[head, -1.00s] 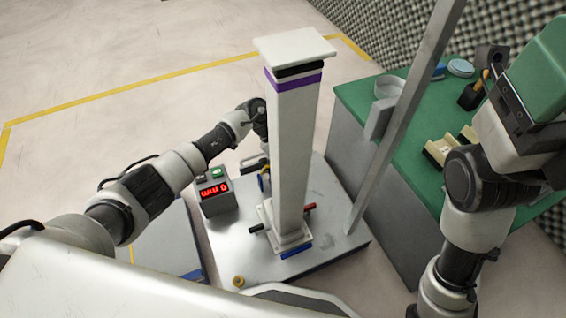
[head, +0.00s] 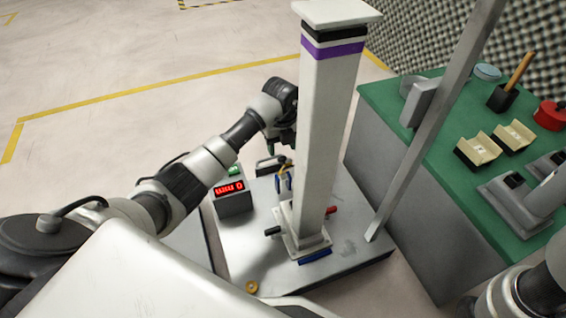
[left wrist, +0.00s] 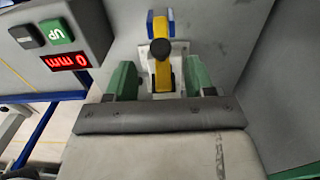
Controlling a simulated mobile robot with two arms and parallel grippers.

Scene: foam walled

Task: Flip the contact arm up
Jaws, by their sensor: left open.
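The contact arm (left wrist: 161,72) shows in the left wrist view as a yellow lever with a black round knob, on a pale plate with a blue part at its far end. In the head view its yellow part (head: 283,166) is small and partly hidden behind the white column. My left gripper (left wrist: 160,82) is open, its two green fingers on either side of the yellow lever in the picture. I cannot tell whether they touch it. In the head view the left gripper (head: 273,148) is beside the column, partly hidden. My right gripper is out of view.
A grey control box (head: 233,197) with a red display and green UP button stands left of the column (head: 325,150). A slanted metal post (head: 430,130) rises at right. A green-topped bench (head: 450,150) holds cradles and tools. Floor at left is clear.

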